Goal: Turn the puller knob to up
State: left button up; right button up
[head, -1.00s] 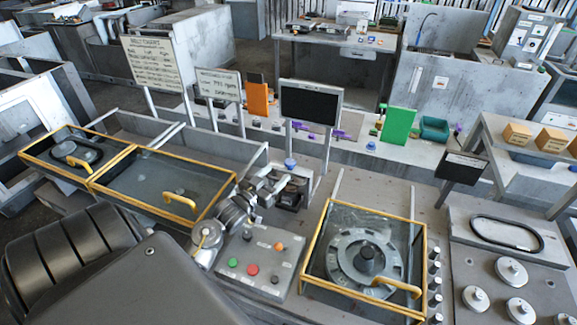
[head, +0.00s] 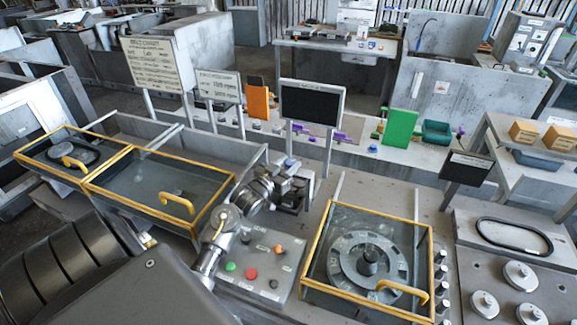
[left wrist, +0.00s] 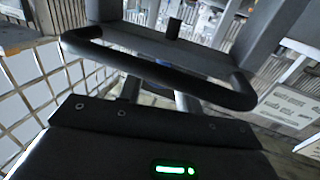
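The button panel (head: 262,262) stands at the middle front. It carries a green button (head: 231,266), a red button (head: 251,273), an orange-topped control (head: 278,248) and a dark knob (head: 274,284). The labels are too small to read, so I cannot tell which control is the puller knob or its setting. My left arm crosses the panel's left edge. My left gripper (head: 293,188) is beyond the panel, near a small blue-topped part (head: 290,163). My right gripper is not in view.
A yellow-framed glass cover (head: 322,215) with a handle stands right of the panel, over a round slotted plate. Two more yellow-framed covers (head: 150,185) lie left. A dark screen (head: 312,104) and sign boards (head: 157,66) rise behind. Metal discs (head: 519,275) sit far right.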

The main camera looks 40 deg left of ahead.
pick_arm(q)
jog(key=shift+c, duration=1.1)
jog(key=shift+d, duration=0.15)
jog(key=shift+c, duration=0.8)
jog(key=shift+y, duration=0.3)
jog(key=n+y, duration=0.1)
jog(key=y, duration=0.1)
jog(key=n+g+y, duration=0.1)
jog(key=n+y, duration=0.1)
jog(key=shift+w+d+n+y, duration=0.1)
jog(key=shift+d+n+y, duration=0.1)
jog(key=shift+n+y, duration=0.1)
jog(key=shift+n+g+y, duration=1)
jog(key=shift+n+y, duration=0.1)
jog(key=shift+y, duration=0.9)
